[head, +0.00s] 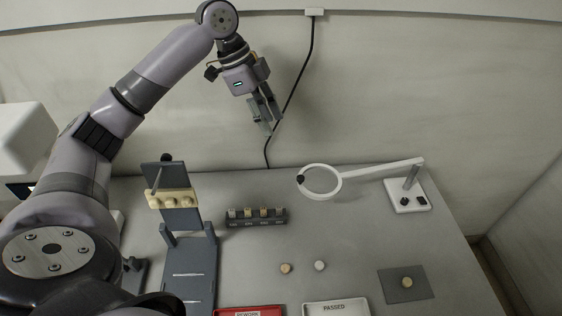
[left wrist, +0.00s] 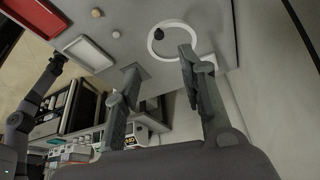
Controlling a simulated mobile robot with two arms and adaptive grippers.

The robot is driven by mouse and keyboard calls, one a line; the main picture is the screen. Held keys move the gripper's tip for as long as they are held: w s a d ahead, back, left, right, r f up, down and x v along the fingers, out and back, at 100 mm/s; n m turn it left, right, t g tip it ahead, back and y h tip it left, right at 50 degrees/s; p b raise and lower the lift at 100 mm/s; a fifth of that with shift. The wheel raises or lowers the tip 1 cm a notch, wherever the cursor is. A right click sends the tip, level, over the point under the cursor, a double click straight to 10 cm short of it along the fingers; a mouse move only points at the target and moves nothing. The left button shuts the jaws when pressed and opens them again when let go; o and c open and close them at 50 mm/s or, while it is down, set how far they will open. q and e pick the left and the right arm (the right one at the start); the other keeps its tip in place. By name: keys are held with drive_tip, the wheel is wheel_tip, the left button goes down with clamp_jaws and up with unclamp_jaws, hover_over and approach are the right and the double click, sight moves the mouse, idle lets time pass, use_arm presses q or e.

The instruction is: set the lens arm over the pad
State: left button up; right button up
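The lens arm is a white ring lens (head: 320,182) with a dark knob on its left rim. A white bar joins it to a post on a white base (head: 393,187) at the table's right. The grey square pad (head: 418,291) lies nearer the front right with a round tan piece (head: 407,282) on it; the ring is behind and left of it, not above it. My left gripper (head: 266,118) is raised, left of and above the ring, empty, its fingers apart. The ring also shows beyond the fingers in the left wrist view (left wrist: 153,50).
A dark rack (head: 256,223) with small pieces stands left of the ring. A grey stand (head: 188,262) is further left. Two round pieces (head: 286,268) (head: 320,266) lie mid-table. A red tray (head: 250,311) and a white PASSED tray (head: 336,308) are at the front.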

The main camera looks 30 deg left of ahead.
use_arm(q)
drive_tip(key=d+f, duration=0.3)
drive_tip(key=f, duration=0.1)
drive_tip(key=p, duration=0.2)
hover_over(300, 177)
drive_tip(key=s+a, duration=0.1)
drive_tip(key=a, duration=0.1)
wheel_tip(300, 177, down, 8)
drive_tip(key=shift+p+x, duration=0.4)
drive_tip(key=shift+x, duration=1.6)
use_arm(e)
drive_tip(key=shift+d+r, duration=1.4)
drive_tip(key=shift+d, duration=0.15)
use_arm(q)
drive_tip(key=shift+c, duration=0.2)
drive_tip(key=c, duration=0.8)
clamp_jaws()
use_arm(e)
drive_tip(key=shift+a, duration=0.15)
drive_tip(key=shift+a, duration=0.15)
